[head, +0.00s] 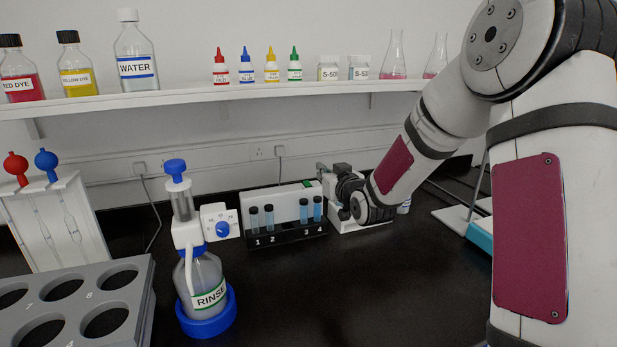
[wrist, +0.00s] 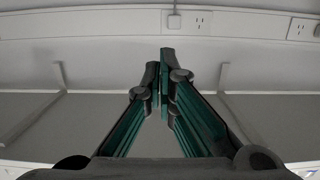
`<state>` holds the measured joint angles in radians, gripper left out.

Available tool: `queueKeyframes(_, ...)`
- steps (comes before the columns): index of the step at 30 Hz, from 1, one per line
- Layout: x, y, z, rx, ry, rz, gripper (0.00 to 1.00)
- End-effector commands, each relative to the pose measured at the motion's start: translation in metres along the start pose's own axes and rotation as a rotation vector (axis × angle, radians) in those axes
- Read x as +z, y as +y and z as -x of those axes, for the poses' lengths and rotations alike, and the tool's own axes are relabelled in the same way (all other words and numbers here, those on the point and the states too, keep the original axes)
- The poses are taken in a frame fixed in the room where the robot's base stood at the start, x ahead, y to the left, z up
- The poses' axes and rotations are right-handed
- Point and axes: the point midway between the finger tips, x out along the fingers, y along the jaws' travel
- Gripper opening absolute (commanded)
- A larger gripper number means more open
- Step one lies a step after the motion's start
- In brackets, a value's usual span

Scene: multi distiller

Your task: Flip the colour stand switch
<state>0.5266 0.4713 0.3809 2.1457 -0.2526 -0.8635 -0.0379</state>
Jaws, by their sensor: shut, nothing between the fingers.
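The colour stand (head: 285,234) is a black rack with a white back panel, standing at the back of the black bench. It holds several blue-filled tubes in slots marked 1 to 4. A small green part (head: 308,184) shows at the panel's top right corner; I cannot tell for sure that it is the switch. My gripper (head: 322,176) is at the right end of the stand, close to that corner; contact cannot be told. In the wrist view my gripper (wrist: 164,62) is shut and empty, with the wall behind it. The stand is not recognisable in that view.
A rinse bottle (head: 205,280) in a blue base stands left of the colour stand. A white device (head: 348,221) sits beside the stand, partly behind my arm. A grey rack (head: 140,310) is at front left. The shelf (head: 200,98) holds bottles. The front middle bench is clear.

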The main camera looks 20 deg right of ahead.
Motion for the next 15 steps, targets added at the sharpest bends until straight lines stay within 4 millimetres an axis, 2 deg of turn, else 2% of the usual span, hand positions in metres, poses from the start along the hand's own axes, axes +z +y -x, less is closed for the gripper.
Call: queueKeyframes(15,0.0004,0.001,-0.007,0.0,0.009,-0.004,0.0)
